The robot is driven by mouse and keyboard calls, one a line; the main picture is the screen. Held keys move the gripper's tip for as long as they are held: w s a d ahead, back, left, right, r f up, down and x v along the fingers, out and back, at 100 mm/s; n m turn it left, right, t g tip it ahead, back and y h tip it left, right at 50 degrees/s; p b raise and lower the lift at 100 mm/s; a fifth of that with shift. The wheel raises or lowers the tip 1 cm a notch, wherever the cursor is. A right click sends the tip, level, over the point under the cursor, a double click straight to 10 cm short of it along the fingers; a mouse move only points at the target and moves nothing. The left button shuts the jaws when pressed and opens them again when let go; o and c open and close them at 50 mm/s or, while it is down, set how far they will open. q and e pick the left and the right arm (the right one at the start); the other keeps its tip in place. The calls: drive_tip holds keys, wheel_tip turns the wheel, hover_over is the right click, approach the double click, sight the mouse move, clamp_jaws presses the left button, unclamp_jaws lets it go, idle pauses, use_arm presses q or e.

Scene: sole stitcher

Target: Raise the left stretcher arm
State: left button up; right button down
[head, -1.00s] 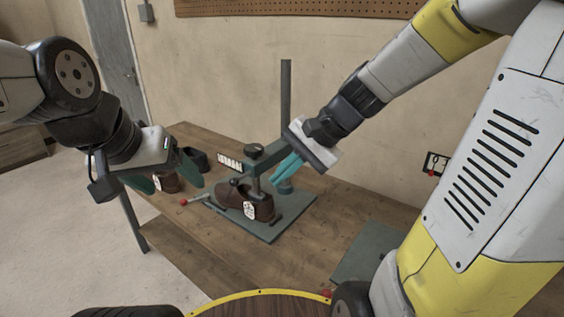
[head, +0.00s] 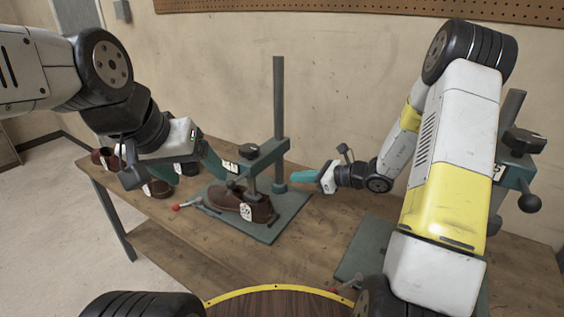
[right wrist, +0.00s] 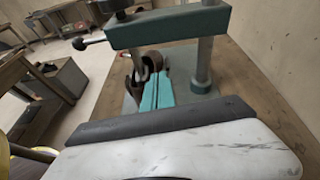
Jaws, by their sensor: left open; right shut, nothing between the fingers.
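The left stretcher (head: 279,105) has a post, a green arm (head: 268,157) with a dark knob and a number plate, and a green base plate (head: 285,215). A brown shoe (head: 262,211) with a tag sits on the base under the arm. My left gripper (head: 192,172) is open, one teal finger close to the arm's plate end; contact is unclear. My right gripper (head: 303,177) is shut and empty, low at the right of the post, pointing left. In the right wrist view its fingers (right wrist: 158,92) lie below the arm (right wrist: 165,28), beside the post (right wrist: 203,65).
A red-tipped lever (head: 186,205) sticks out left of the base. Several other shoes (head: 155,188) stand at the table's left end. A second stretcher (head: 510,110) stands at the right, partly behind my right arm. The table (head: 325,215) between the two stretchers is mostly clear.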

drive_tip(key=shift+w+d+f+m+t, duration=0.45)
drive_tip(key=shift+d+f+m, duration=0.15)
drive_tip(key=shift+f, duration=0.1)
drive_tip(key=w+a, duration=0.5)
drive_tip(key=a, duration=0.3)
drive_tip(key=shift+w+r, duration=0.15)
drive_tip(key=shift+r, duration=0.2)
drive_tip(key=shift+r, duration=0.1)
wheel_tip(320, 180, up, 21)
drive_tip(key=shift+f, duration=0.2)
drive_tip(key=shift+r, duration=0.1)
